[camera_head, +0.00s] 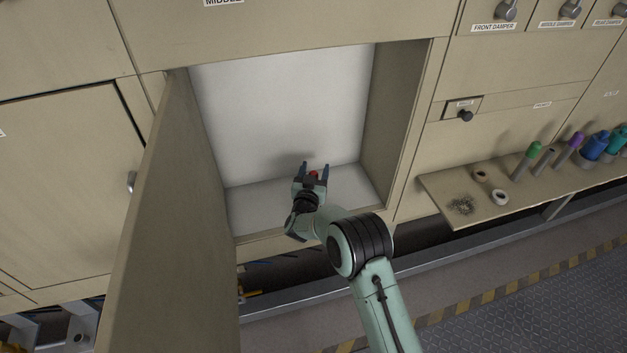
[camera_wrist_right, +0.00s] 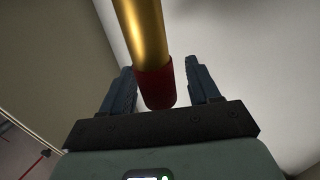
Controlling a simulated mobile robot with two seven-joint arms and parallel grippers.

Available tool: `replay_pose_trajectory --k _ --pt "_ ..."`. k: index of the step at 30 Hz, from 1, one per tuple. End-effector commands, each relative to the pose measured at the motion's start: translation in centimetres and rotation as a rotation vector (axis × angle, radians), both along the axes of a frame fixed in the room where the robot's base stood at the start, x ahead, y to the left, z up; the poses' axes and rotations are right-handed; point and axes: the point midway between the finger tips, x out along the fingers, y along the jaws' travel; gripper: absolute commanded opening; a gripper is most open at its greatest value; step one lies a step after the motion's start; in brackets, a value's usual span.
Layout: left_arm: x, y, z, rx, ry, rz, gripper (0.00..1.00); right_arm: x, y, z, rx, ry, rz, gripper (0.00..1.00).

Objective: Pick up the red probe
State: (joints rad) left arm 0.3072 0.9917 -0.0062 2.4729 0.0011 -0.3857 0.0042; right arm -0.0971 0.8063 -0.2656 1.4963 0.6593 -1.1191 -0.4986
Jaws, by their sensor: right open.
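The red probe (camera_wrist_right: 155,88) shows in the right wrist view as a red end on a gold shaft that runs out of the top of the picture. The left gripper is not in view.
The compartment's open door (camera_head: 165,205) stands to the left of my arm, and its right wall (camera_head: 388,125) is close by. A shelf (camera_head: 480,208) at the right holds two rings and several coloured cylinders. Striped floor edging (camera_head: 500,290) lies below.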

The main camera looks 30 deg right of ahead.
Motion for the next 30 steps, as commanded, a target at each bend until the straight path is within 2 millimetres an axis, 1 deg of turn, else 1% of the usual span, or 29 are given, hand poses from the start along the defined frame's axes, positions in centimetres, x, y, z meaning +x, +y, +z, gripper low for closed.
replay_pose_trajectory --k 2,3,5,6,8,16,20,23,26,30 --pt "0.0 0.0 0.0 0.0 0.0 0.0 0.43 0.0 0.0 0.0 0.0 0.0 0.0 0.61" --pt "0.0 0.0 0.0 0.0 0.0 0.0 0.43 0.0 0.0 0.0 0.0 0.0 0.0 0.55" --pt "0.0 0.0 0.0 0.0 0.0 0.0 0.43 0.0 0.0 0.0 0.0 0.0 0.0 0.35" --pt "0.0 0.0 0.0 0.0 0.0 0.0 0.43 0.0 0.0 0.0 0.0 0.0 0.0 0.22" --pt "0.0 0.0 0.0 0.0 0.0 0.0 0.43 0.0 0.0 0.0 0.0 0.0 0.0 0.03" --pt "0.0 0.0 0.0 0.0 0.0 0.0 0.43 0.0 0.0 0.1 -0.001 -0.002 0.0 0.02" --pt "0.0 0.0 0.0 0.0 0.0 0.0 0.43 0.0 0.0 0.6 -0.001 -0.003 -0.001 0.02" --pt "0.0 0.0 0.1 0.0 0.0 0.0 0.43 0.0 0.0 1.5 -0.001 -0.004 -0.001 0.02" --pt "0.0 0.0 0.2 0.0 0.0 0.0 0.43 0.0 0.0 2.9 0.0 -0.006 -0.002 0.02" --pt "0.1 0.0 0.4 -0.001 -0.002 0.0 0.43 0.0 0.0 5.5 0.0 -0.006 -0.001 0.02"
